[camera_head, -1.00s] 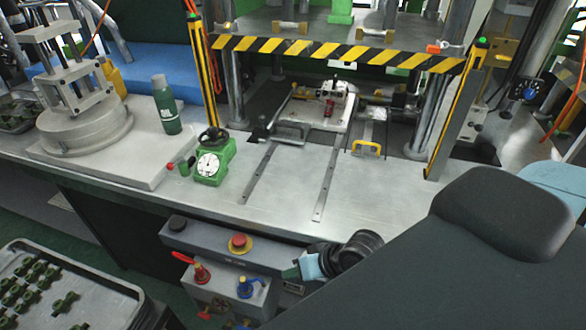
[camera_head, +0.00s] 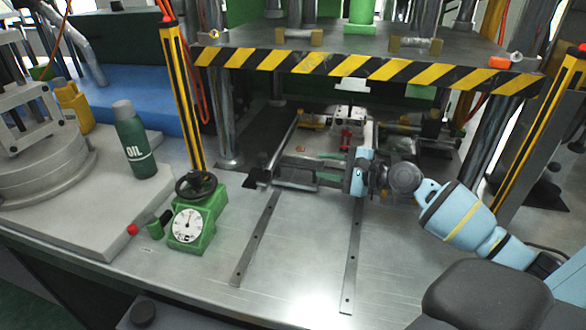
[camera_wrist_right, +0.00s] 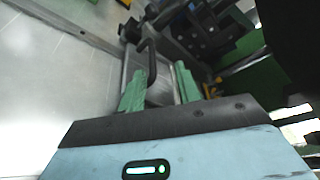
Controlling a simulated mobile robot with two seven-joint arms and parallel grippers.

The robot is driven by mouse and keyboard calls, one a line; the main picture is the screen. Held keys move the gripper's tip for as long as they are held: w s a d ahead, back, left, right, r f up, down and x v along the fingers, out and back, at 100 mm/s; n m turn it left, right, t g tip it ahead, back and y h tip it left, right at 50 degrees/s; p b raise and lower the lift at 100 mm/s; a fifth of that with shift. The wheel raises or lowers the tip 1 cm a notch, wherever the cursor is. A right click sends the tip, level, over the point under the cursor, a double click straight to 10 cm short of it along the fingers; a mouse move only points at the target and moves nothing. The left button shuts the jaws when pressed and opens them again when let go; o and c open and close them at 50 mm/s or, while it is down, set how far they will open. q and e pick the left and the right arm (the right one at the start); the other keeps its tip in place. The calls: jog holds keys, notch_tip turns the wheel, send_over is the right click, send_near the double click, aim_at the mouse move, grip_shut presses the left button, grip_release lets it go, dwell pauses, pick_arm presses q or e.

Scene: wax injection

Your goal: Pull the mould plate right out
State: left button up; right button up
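The mould plate (camera_head: 308,149) lies flat inside the press, under the striped beam, partly hidden by my right arm. Its dark grey handle (camera_head: 295,177) is at the plate's front left; the handle also shows in the right wrist view (camera_wrist_right: 151,63). My right gripper (camera_head: 320,169) reaches in from the right with its green fingers pointing left at the handle. In the right wrist view the gripper (camera_wrist_right: 160,88) is open, with a clear gap between its fingers and the handle's near end lying between them. The yellow handle seen earlier is hidden. My left gripper is not in view.
A yellow-black striped beam (camera_head: 370,68) crosses above the opening, with striped posts at left (camera_head: 183,100) and right (camera_head: 540,135). Two rails (camera_head: 257,238) run across the clear bench front. A green dial gauge (camera_head: 195,220) and oil bottle (camera_head: 134,140) stand at left.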

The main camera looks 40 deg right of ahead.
aim_at(307, 168)
notch_tip(307, 168, down, 2)
jog(key=shift+w+b, duration=0.1)
jog(key=shift+b, duration=0.2)
jog(key=shift+r, duration=0.1)
jog(key=shift+w+a, duration=0.25)
jog(key=shift+w, duration=0.35)
jog(key=shift+f+x, duration=0.15)
jog(key=shift+x, duration=1.5)
jog(key=shift+f+x, duration=0.15)
jog(key=shift+x, duration=1.45)
grip_shut()
jog(key=shift+r, duration=0.1)
